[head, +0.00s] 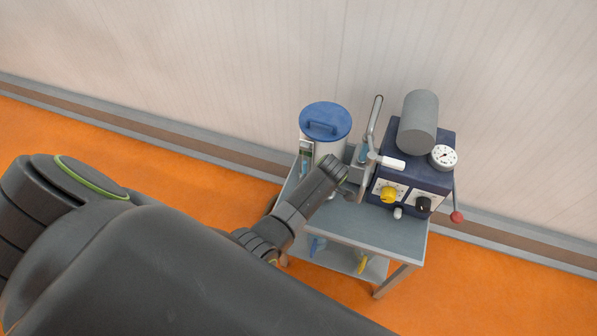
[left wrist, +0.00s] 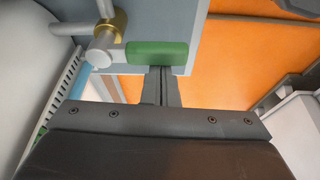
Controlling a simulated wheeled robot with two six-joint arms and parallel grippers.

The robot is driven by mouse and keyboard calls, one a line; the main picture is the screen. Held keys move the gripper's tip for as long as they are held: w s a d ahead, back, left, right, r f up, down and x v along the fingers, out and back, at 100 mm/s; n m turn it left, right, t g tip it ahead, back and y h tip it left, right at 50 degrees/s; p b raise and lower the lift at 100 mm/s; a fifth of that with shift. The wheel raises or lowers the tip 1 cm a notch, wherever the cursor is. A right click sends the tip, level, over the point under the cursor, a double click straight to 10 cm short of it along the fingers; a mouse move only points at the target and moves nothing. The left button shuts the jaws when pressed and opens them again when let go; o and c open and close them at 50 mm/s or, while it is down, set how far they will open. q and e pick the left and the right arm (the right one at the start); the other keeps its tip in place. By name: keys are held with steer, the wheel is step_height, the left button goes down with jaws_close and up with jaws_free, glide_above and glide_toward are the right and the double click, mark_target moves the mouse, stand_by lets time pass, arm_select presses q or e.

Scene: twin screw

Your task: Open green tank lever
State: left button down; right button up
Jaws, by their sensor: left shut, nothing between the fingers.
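The green lever (left wrist: 157,53) shows in the left wrist view, lying level to the right of a brass and grey valve (left wrist: 108,30). My left gripper (left wrist: 160,72) is shut and empty. Its fingertips are right at the green lever's lower edge in that view; I cannot tell whether they touch it. In the head view my left gripper (head: 347,190) is at the cart, between the white tank with the blue lid (head: 325,120) and the dark blue box. The green lever is not visible there, hidden by my arm. My right gripper is not in view.
The grey cart (head: 385,235) carries the tank and the dark blue box (head: 432,181) with a yellow knob (head: 389,195), a gauge (head: 443,156) and a grey cylinder (head: 418,120). A metal lever (head: 373,122) stands beside the box. The wall is close behind; orange floor is clear in front.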

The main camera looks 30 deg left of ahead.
arm_select(q)
steer(key=shift+d+r, duration=0.1)
steer(key=shift+d, duration=0.05)
step_height(320, 180, up, 10)
steer(key=shift+p, duration=0.45)
stand_by(0.7)
